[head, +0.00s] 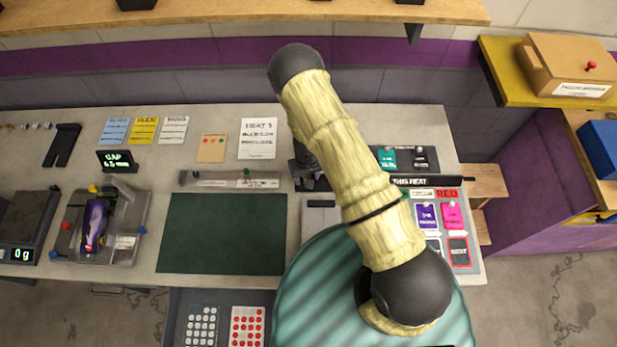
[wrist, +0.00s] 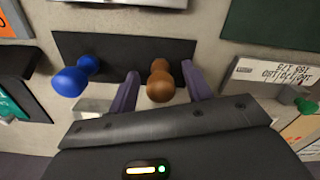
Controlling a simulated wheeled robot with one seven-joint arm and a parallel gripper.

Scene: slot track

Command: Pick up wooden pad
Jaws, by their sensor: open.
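A brown wooden piece (wrist: 159,86) with a rounded, knob-like shape, which looks like the wooden pad, stands at a dark plate in the wrist view. My gripper (wrist: 160,72) is open, with one purple finger on each side of the wooden piece. Gaps show between the piece and the fingers, and I cannot tell whether either touches it.
A blue knobbed piece (wrist: 75,78) stands left of the gripper on the dark plate (wrist: 120,50). A labelled bar (wrist: 270,75) with a green knob lies to the right. In the head view a green mat (head: 222,233) and a clamp fixture (head: 98,228) lie to the left.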

